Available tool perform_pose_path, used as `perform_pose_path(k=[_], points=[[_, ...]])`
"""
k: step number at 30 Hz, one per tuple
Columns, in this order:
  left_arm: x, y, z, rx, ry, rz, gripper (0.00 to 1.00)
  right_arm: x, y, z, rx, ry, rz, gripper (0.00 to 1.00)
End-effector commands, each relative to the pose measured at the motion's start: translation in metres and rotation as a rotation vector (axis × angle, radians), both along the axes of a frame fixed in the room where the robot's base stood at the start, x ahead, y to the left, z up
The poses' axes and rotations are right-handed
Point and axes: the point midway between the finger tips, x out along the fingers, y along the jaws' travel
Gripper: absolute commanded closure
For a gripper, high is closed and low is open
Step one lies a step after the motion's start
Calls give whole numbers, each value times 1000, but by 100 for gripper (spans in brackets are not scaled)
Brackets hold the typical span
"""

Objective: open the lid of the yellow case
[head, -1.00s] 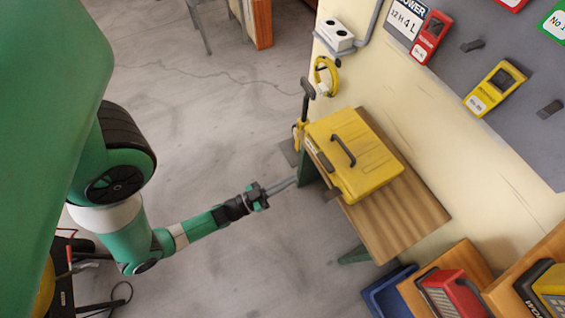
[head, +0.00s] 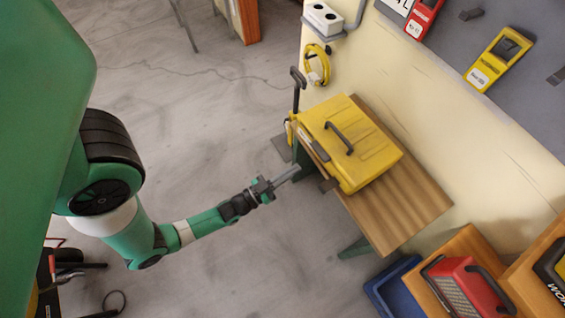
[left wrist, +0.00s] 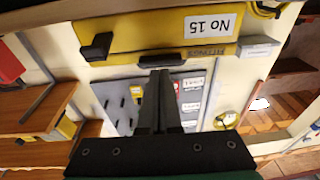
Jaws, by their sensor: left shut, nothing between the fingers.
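The yellow case (head: 372,150) sits on a small wooden table against the wall, with its lid down and a dark handle (head: 339,138) on top. My left gripper (head: 293,172) is shut and empty, just left of the case's front side and apart from it in the head view. In the left wrist view the case's yellow front (left wrist: 140,30) spans the top, upside down, with a "No 15" label (left wrist: 207,24) and a dark block (left wrist: 97,47). My shut fingers (left wrist: 160,80) point toward a dark strip at the case's edge; contact cannot be told. My right gripper is not in view.
The wooden table (head: 400,215) has bare top to the right of the case. A blue bin (head: 390,285) and a red boxy device (head: 465,285) stand at the lower right. A yellow coil (head: 316,65) hangs on the wall. The floor left of the table is open.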

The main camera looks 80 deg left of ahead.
Motion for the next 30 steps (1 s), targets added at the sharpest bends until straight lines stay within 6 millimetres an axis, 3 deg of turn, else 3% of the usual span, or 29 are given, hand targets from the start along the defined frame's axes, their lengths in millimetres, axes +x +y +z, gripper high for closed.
perform_pose_path(k=[18,30], points=[[64,29,-1,1,-1,-1,100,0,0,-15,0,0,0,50],[75,34,0,0,1,-1,100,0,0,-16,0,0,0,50]])
